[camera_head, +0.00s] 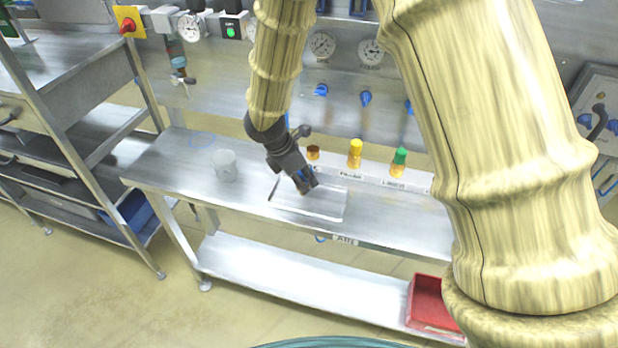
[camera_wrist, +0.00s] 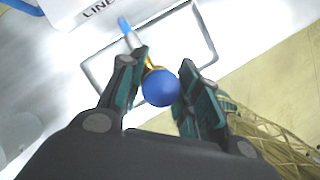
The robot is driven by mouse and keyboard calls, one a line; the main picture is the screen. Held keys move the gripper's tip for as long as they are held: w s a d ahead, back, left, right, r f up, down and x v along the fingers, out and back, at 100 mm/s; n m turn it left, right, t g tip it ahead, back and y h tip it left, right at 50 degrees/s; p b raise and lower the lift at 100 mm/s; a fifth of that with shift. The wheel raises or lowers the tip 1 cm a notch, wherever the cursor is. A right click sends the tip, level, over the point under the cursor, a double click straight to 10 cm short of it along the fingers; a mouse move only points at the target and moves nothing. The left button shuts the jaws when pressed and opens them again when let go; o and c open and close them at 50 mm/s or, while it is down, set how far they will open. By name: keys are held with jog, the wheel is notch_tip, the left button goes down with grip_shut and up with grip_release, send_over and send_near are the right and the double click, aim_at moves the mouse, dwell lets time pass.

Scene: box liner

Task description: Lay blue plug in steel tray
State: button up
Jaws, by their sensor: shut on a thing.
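The blue plug (camera_wrist: 161,87) shows in the wrist view as a round blue knob with a yellow band and a pale blue end pointing away. My gripper (camera_wrist: 165,80) is shut on it, one finger on each side. In the head view my gripper (camera_head: 306,184) is over the steel tray (camera_head: 328,209), which lies flat on the bench. The tray's rim also shows behind the plug in the wrist view (camera_wrist: 206,37). The plug is mostly hidden by the fingers in the head view. I cannot tell its exact height above the tray.
A pale cup (camera_head: 225,165) stands left of the tray on the steel bench (camera_head: 180,160). A yellow plug (camera_head: 355,153) and a green plug (camera_head: 399,161) stand in a labelled rack behind. A red bin (camera_head: 432,305) sits on the lower shelf. The bench's left part is mostly clear.

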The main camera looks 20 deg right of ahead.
jog(key=shift+w+d, duration=0.45)
jog(key=shift+d, duration=0.3)
jog(key=shift+p+x, duration=0.9)
jog(key=shift+x, duration=0.3)
jog(key=shift+w+a+f, duration=0.1)
jog(key=shift+a+f, duration=0.05)
jog(key=shift+f, duration=0.6)
jog(key=shift+f, duration=0.15)
jog(key=o, duration=1.1)
jog(key=b+v, duration=0.2)
jog(key=v, duration=1)
